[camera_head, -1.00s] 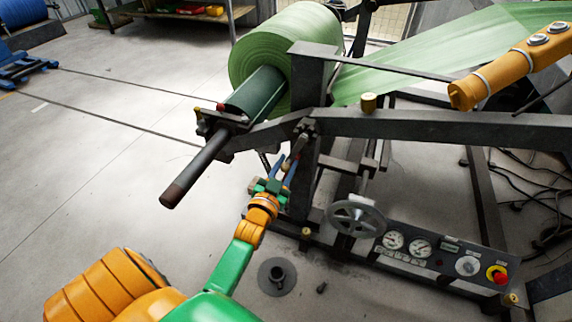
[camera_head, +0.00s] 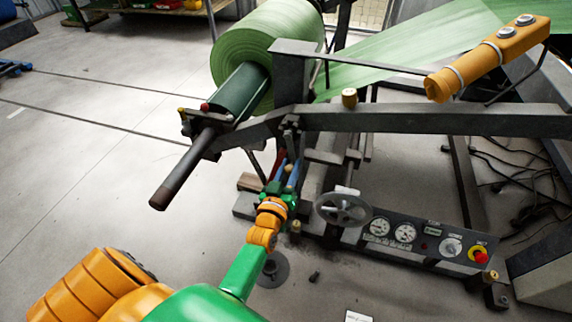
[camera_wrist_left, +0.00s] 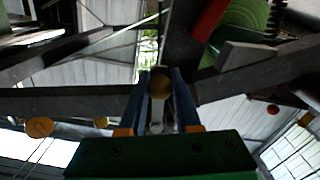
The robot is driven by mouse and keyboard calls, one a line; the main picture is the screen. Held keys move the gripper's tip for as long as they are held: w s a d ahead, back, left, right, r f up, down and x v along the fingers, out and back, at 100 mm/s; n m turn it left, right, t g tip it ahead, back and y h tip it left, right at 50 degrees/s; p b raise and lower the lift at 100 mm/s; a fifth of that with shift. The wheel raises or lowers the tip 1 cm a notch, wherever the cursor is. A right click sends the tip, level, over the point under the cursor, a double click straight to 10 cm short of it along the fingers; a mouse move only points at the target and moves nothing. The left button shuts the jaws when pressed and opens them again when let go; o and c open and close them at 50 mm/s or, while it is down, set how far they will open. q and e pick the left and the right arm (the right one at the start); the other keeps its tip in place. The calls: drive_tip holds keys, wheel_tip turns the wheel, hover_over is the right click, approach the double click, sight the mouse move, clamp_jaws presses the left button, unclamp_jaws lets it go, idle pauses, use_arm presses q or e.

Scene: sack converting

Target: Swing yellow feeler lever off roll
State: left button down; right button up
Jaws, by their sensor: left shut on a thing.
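The green roll (camera_head: 262,52) sits on its shaft in the dark frame, with a green web running off to the upper right. My left gripper (camera_head: 286,172) is below the frame beam, under the roll's near side. Its blue fingers show in the left wrist view (camera_wrist_left: 160,88), shut around a small round yellow-brown knob (camera_wrist_left: 160,84). I cannot tell whether this knob belongs to the yellow feeler lever. The lever's arm and where it meets the roll cannot be made out. My right gripper is out of view.
A dark frame beam (camera_head: 420,119) crosses just above the left gripper. The bare shaft end (camera_head: 178,178) sticks out to its left. A handwheel (camera_head: 343,208) and a gauge panel (camera_head: 428,240) are close on its right.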

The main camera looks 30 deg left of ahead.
use_arm(q)
drive_tip(key=shift+d, duration=0.1)
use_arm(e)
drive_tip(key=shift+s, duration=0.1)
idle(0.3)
use_arm(q)
drive_tip(key=c, duration=0.6)
unclamp_jaws()
drive_tip(key=p+v, duration=0.2)
drive_tip(key=v, duration=0.4)
drive_tip(key=shift+d+r, duration=0.1)
drive_tip(key=shift+s+d, duration=0.15)
drive_tip(key=shift+s, duration=0.35)
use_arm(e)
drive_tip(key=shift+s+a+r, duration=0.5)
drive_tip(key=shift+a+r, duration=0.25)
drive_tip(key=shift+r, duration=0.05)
